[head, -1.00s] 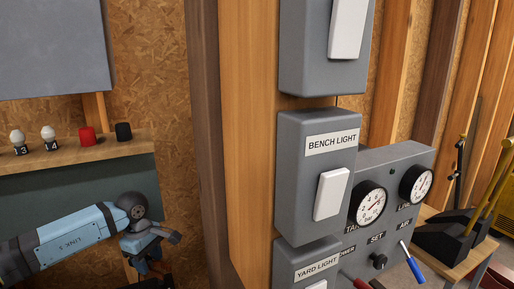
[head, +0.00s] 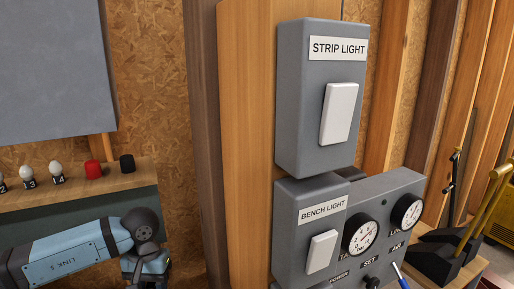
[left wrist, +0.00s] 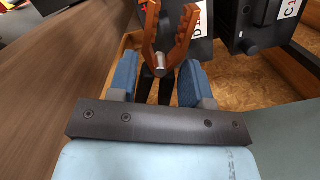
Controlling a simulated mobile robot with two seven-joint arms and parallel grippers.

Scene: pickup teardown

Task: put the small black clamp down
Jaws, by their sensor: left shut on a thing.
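In the left wrist view, a small clamp (left wrist: 161,63) with black handles, a silver pivot and spread orange jaws points away from me. My left gripper (left wrist: 158,78) has its blue finger pads on either side of the black handles and is shut on them. In the head view, only part of my left gripper (head: 148,266) shows at the bottom left, below the shelf. The clamp cannot be made out there. My right gripper is not in view.
Dark boxes labelled D (left wrist: 197,32) and C (left wrist: 268,22) stand beyond the clamp. In the head view, a shelf (head: 100,186) carries white bulbs and red and black caps. A post bears grey switch boxes (head: 293,120), beside a gauge panel (head: 385,195).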

